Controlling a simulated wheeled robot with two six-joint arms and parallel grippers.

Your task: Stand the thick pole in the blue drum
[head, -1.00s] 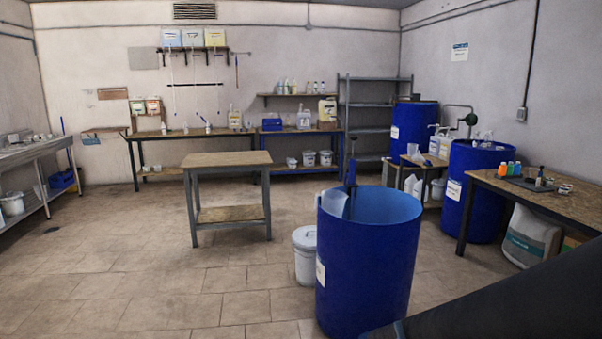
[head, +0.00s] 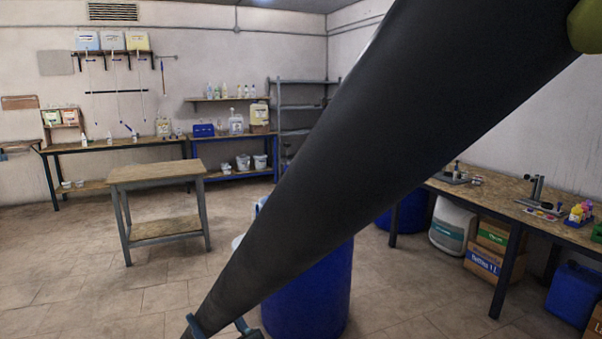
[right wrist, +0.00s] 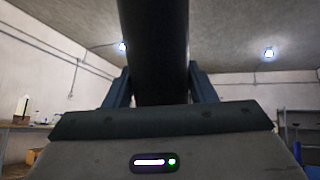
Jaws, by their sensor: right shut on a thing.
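The thick pole (head: 370,150) is dark grey and slants across the head view from lower left to upper right, very close to the camera. My right gripper (head: 218,328) is around its lower-left part at the bottom edge. In the right wrist view, the pole (right wrist: 153,45) stands between the two fingers of my right gripper (right wrist: 158,92), which is shut on it. The blue drum (head: 315,295) is behind the pole in the head view. Its rim and opening are mostly hidden by the pole. My left gripper is not in view.
A small wooden-topped table (head: 157,172) stands left of the drum. A workbench (head: 500,200) with boxes beneath is at the right. Another blue drum (head: 408,215) is partly hidden behind the pole. Open tiled floor (head: 80,280) lies at the left.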

